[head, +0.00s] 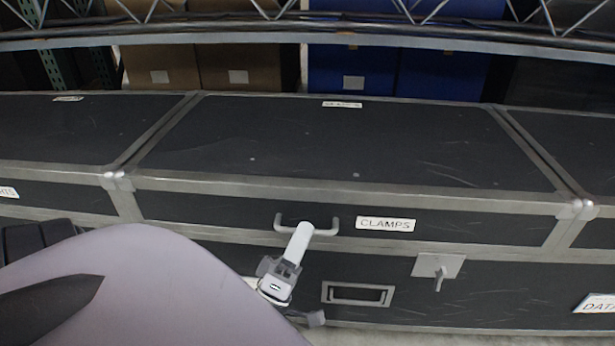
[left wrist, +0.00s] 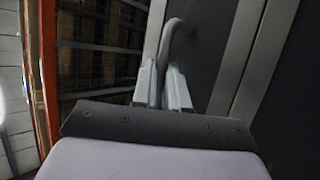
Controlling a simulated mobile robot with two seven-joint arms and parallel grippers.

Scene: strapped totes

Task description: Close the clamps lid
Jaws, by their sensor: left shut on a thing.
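The clamps lid (head: 340,150) is the dark top with metal edging on the middle case, labelled CLAMPS (head: 385,224) on its front lip. It looks level and flush with the neighbouring cases. A grey handle (head: 325,231) sits on its front, left of the label. My left gripper (head: 302,232) is at the handle, its fingers around the bar. In the left wrist view the left gripper (left wrist: 165,85) is shut on the handle (left wrist: 176,38). Most of my left arm hides the case's lower left front. My right gripper is not in view.
A latch plate (head: 438,266) and a recessed handle (head: 357,294) are on the case body below. Similar dark cases stand close on the left (head: 75,130) and right (head: 570,145). A metal truss (head: 300,38) crosses above, with brown boxes (head: 190,68) and blue boxes (head: 400,70) behind.

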